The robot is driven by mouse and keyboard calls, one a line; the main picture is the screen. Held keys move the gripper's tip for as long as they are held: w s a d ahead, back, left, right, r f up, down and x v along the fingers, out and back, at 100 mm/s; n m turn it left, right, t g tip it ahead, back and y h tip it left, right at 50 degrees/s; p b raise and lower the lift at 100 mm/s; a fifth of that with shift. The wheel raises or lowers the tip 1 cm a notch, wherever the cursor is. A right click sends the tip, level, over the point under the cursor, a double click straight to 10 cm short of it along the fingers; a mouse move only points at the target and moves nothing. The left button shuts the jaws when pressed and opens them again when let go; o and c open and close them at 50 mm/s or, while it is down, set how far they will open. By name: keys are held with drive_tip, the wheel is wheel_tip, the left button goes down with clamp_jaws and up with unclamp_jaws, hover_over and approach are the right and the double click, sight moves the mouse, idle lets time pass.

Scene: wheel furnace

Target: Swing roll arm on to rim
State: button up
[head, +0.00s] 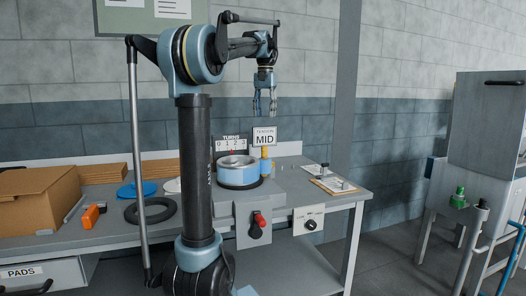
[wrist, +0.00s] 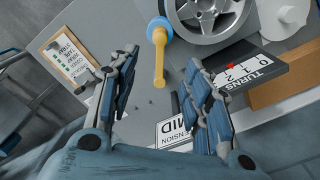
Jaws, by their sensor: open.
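The roll arm (head: 265,160), a yellow bar with a blue round end, stands at the rim's right in the head view. In the wrist view the roll arm (wrist: 160,60) has its blue end close beside the rim; I cannot tell if they touch. My gripper (head: 265,106) is open and empty, pointing down above the roll arm. Its fingers (wrist: 164,60) spread either side of the yellow bar in the wrist view, not gripping it.
A TENSION sign reading MID (head: 265,137) and a TURNS counter (head: 231,144) stand behind the rim. A clipboard (head: 333,184) lies at the right. A cardboard box (head: 42,198) and black ring (head: 150,210) are left.

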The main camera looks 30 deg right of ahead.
sight(265, 148)
wheel_tip(265, 148, down, 16)
drive_tip(key=shift+f, duration=0.25)
idle(0.4)
clamp_jaws()
